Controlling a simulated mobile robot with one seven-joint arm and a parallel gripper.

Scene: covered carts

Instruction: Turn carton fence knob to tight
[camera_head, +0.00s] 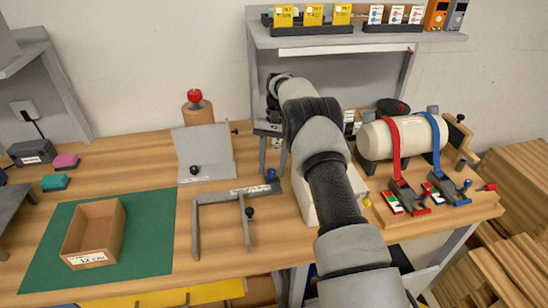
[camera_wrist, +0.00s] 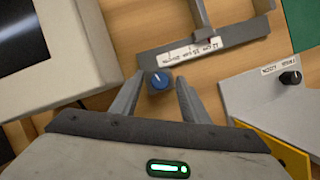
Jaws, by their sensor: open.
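The carton fence (camera_head: 225,194) is a grey angled frame on the wooden table, right of the green mat. A blue knob (camera_head: 270,175) sits at its right end. In the wrist view the blue knob (camera_wrist: 158,81) shows a small white pointer mark, beside the labelled fence bar (camera_wrist: 245,30). The label's print is too small to read surely. My gripper (camera_head: 271,165) is open and points down over the knob. In the wrist view its two fingers (camera_wrist: 160,92) stand on either side of the knob, with gaps visible. Whether the fingertips are down at knob height I cannot tell.
A grey angled plate (camera_head: 205,145) with another black knob (camera_head: 194,170) is close on the left. A pale box (camera_wrist: 60,60) lies close to the gripper. A cardboard carton (camera_head: 95,232) sits on the green mat (camera_head: 150,235).

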